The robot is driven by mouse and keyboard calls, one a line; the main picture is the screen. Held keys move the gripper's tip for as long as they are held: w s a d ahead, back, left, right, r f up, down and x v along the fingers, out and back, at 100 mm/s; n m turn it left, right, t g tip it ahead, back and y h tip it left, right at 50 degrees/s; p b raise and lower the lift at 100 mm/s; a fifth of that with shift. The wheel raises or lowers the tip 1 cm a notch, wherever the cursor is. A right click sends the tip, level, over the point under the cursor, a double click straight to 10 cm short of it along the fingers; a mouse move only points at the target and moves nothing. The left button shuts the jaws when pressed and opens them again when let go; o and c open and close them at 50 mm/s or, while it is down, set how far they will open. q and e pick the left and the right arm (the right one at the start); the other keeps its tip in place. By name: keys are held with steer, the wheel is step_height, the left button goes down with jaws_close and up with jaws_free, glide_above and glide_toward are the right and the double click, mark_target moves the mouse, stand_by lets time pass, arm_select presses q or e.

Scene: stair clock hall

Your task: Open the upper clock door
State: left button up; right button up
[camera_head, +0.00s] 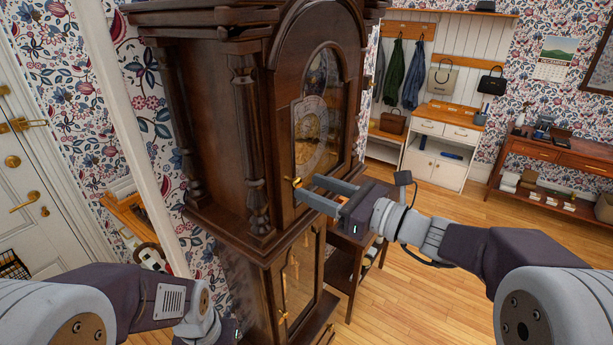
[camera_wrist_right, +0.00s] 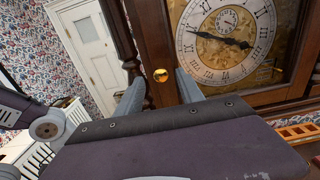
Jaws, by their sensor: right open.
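A dark wooden longcase clock stands at the centre of the head view. Its upper clock door (camera_head: 337,157) has an arched frame and glass over the dial, and it looks shut. A small brass knob (camera_head: 294,182) sits on the door's left edge; it also shows in the right wrist view (camera_wrist_right: 161,75). My right gripper (camera_head: 295,188) is open, with its two fingers pointing at the knob. In the right wrist view the knob appears between the fingertips; I cannot tell whether they touch it. My left arm comes in at the lower left, and its fingertips are not clearly visible.
The lower clock door (camera_head: 298,277) is below, with glass and brass inside. A small dark table (camera_head: 345,262) stands close behind my right gripper. A white door (camera_head: 30,190) is at the left. A white cabinet (camera_head: 440,150) and a sideboard (camera_head: 560,155) stand farther back. Open wooden floor lies at the right.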

steer(key=x, duration=0.2)
steer(key=shift+w+a+p, duration=0.2)
steer(key=shift+w+p, duration=0.1)
steer(key=shift+s, duration=0.15)
steer(key=c, duration=0.3)
jaws_close()
stand_by(0.7)
